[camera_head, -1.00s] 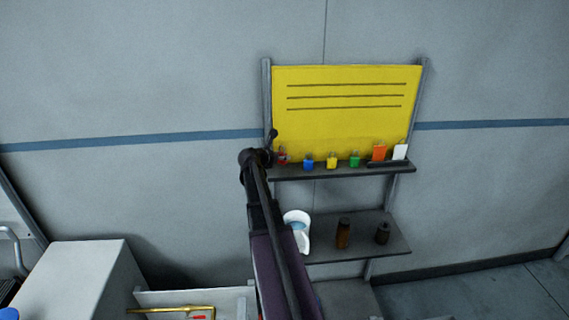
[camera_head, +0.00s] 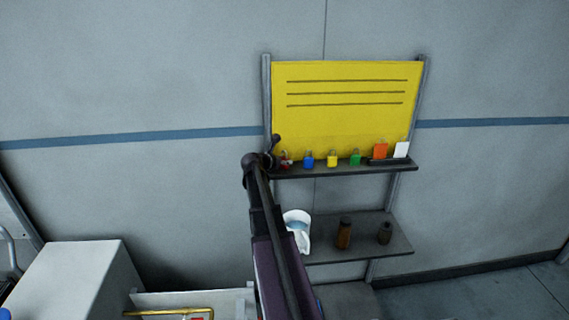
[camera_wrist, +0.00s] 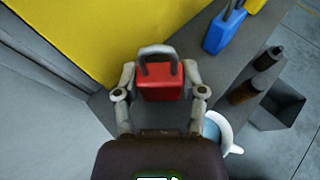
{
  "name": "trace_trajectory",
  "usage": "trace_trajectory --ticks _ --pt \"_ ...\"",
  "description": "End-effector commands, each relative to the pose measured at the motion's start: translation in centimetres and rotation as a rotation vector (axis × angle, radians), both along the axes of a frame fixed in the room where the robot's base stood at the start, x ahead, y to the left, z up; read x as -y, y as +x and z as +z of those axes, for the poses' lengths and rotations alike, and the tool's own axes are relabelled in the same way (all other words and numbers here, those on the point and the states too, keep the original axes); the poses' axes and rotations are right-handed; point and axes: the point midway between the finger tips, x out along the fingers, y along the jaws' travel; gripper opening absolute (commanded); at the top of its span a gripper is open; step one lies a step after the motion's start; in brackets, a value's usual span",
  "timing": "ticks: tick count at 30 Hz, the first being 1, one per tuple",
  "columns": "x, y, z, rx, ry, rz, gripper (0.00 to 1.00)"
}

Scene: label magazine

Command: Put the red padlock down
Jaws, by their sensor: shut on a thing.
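The red padlock (camera_wrist: 160,82) sits between the two fingers of my gripper (camera_wrist: 160,90) in the wrist view, with its grey shackle toward the yellow board. My gripper is shut on it. In the head view the red padlock (camera_head: 286,162) shows only in part, behind my arm, at the left end of the upper shelf (camera_head: 340,170). Whether its base touches the shelf cannot be told.
The yellow board (camera_head: 345,110) is behind. A white cup (camera_head: 297,229) and two bottles stand on the lower shelf.

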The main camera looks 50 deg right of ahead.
Motion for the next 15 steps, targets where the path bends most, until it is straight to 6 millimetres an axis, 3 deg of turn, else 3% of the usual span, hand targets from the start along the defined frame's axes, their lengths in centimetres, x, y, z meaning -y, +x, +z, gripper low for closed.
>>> trace_trajectory --ticks 11,12,15 --pt "-0.02 0.03 -0.36 0.000 0.000 0.000 0.02" --pt "-0.02 0.02 -0.26 0.000 0.000 0.000 0.62" --pt "-0.03 0.03 -0.23 0.000 0.000 0.000 0.88"
